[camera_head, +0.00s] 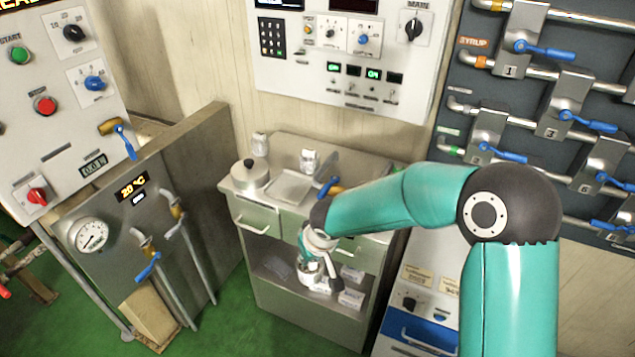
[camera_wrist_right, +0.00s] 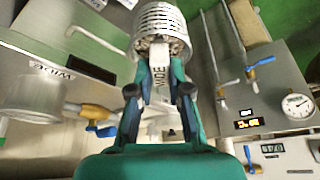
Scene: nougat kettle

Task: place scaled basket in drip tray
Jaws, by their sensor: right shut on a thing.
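My right gripper (camera_wrist_right: 160,95) is shut on the white tab, marked WIDE, of a perforated metal basket (camera_wrist_right: 160,22). In the wrist view the basket is beyond the fingertips, cut off by the top edge. In the head view my right arm reaches down in front of the metal cabinet, and the held basket is hard to separate from the gripper there. A shallow square metal tray (camera_head: 292,187), which looks like the drip tray, lies on the cabinet top, with its inside showing empty. The gripper is in front of and below it. My left gripper is not in view.
A lidded pot (camera_head: 250,177) stands left of the tray, and a small canister (camera_head: 309,160) stands behind it. A blue-handled valve (camera_head: 328,187) is at its right. Drawer handles (camera_head: 252,225) stick out in front. A gauge panel (camera_head: 150,235) stands to the left.

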